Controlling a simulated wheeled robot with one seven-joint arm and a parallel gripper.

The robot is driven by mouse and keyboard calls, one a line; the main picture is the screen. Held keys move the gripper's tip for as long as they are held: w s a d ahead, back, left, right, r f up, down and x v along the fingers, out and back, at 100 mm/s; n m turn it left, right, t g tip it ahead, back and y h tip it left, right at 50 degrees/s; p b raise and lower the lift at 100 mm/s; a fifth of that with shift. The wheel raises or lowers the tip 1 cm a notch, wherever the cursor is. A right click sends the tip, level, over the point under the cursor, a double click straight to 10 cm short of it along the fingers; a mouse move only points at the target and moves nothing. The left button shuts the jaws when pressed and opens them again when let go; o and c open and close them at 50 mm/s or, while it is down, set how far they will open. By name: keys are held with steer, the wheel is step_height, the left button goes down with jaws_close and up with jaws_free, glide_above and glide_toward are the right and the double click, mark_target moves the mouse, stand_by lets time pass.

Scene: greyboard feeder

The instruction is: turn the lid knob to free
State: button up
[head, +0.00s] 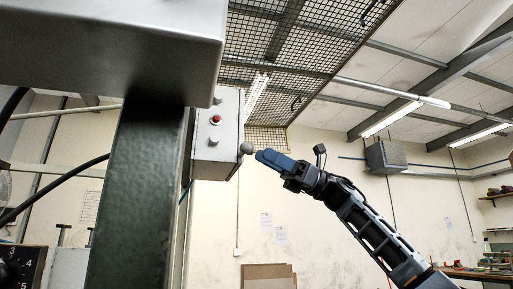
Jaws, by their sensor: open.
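A round grey knob (246,148) sticks out at the right side of a light grey box (228,150) in the head view. I cannot tell whether it is the lid knob, and no marking for free shows. My gripper (261,157), with blue fingers, is just right of the knob and points left towards it. The gripper is open with nothing seen between the fingers. The view is side-on, so I cannot tell whether a fingertip touches the knob; a small gap seems to show.
The box front bears a red button (216,119) and other small round fittings. A thick dark post (137,185) and a grey overhead housing (110,40) fill the left. A wire mesh panel (300,40) hangs above. The space below the gripper looks free.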

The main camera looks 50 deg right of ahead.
mark_target(253, 149)
steer(key=shift+p+x, duration=0.4)
steer(key=shift+x, duration=1.4)
jaws_close()
